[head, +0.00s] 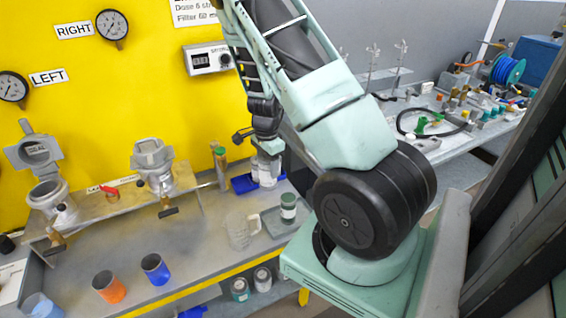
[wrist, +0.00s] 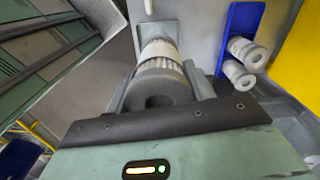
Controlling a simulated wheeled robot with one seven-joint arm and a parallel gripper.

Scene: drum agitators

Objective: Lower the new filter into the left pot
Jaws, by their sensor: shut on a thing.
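My gripper (head: 267,150) is at the centre of the head view, above the back of the bench. In the wrist view it (wrist: 160,90) is shut on a pale, pleated cylindrical filter (wrist: 160,50) with a grey end cap that has a dark hole. In the head view the held filter is hard to tell from what stands behind it. The left pot (head: 48,192) is at the far left on the metal shelf, its hinged lid (head: 38,152) swung up and its mouth open. My gripper is well to the right of it.
The right pot (head: 155,178) has its lid down, between my gripper and the left pot. A blue tray (wrist: 231,20) with pale filters lies near my gripper.

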